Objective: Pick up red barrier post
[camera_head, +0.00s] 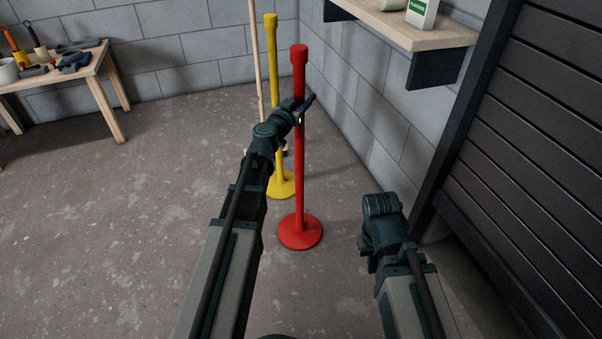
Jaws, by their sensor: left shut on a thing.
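The red barrier post (299,170) stands upright, its round red base (300,233) at floor level. I cannot tell whether the base touches the floor. My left gripper (304,108) is shut on the post's upper part, below the red cap. A finger shows at the right side of the post. My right gripper (368,245) is low at the right, apart from the post. Its fingers are mostly hidden behind its own wrist.
A yellow barrier post (273,80) stands close behind the red one, with a wooden pole (256,60) beside it. A wall shelf (420,28) and dark slatted shutter (530,130) bound the right. A workbench (75,75) holds tools at left. The left floor is clear.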

